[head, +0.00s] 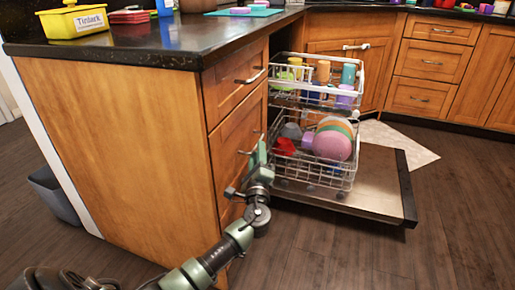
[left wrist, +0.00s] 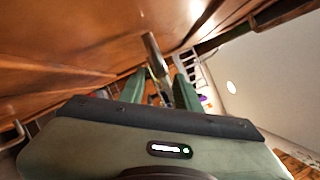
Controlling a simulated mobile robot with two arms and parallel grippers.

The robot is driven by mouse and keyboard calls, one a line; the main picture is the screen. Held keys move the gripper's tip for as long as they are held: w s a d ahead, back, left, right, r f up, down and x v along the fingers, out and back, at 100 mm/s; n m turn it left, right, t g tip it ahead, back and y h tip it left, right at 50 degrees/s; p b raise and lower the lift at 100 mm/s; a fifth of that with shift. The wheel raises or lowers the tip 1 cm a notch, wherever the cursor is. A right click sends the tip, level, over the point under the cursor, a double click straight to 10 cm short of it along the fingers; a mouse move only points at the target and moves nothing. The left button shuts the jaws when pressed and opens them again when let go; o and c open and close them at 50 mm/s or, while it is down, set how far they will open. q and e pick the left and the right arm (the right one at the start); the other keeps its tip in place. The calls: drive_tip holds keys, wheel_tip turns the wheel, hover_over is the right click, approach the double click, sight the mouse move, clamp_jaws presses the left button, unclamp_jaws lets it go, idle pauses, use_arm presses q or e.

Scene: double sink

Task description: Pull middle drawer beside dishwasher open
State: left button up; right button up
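The middle drawer (head: 238,133) is a wooden front in the cabinet column left of the open dishwasher, between the top drawer (head: 237,85) and a lower one. It looks closed. Its metal bar handle (head: 246,152) is partly behind my left gripper (head: 259,158) in the head view. In the left wrist view the two green fingers of my left gripper (left wrist: 160,84) are apart. A metal bar handle (left wrist: 154,50) runs down into the gap between them. I cannot tell whether the fingers touch it. My right gripper is not in view.
The dishwasher door (head: 375,185) is folded down to the right, with both racks out and loaded with dishes. The dark counter edge (head: 190,60) overhangs the drawers. A grey bin (head: 54,194) stands at the left. The floor in front is clear.

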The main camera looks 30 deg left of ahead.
use_arm(q)
drive_tip(key=shift+b+x, duration=0.5)
drive_tip(key=shift+x, duration=1.8)
drive_tip(key=shift+f, duration=0.1)
clamp_jaws()
